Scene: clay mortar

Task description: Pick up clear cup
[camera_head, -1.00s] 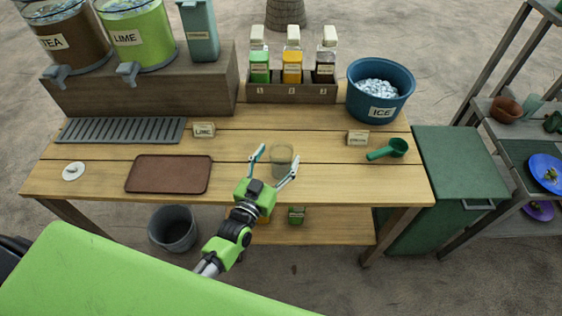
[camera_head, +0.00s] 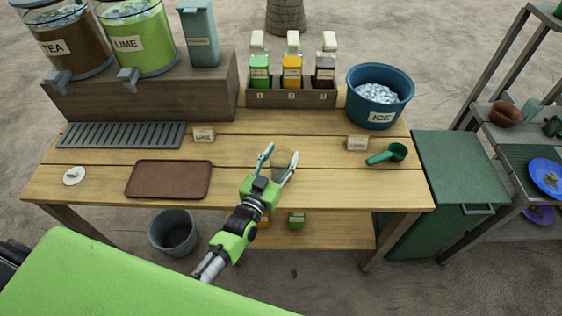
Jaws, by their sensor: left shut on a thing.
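The clear cup (camera_head: 284,158) is a see-through cup at the front middle of the wooden table (camera_head: 330,185). My left gripper (camera_head: 280,158) has its two fingers on either side of the cup and is shut on it. The cup looks upright. Its lower part is partly hidden behind the gripper, and I cannot tell whether it touches the table. My right gripper is not in view.
A brown tray (camera_head: 168,180) lies to the left. A green scoop (camera_head: 390,154) and a blue ice bucket (camera_head: 379,97) are to the right. A wooden rack (camera_head: 290,97) with three bottles stands behind. Small label cards stand on the table, with bare wood around the cup.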

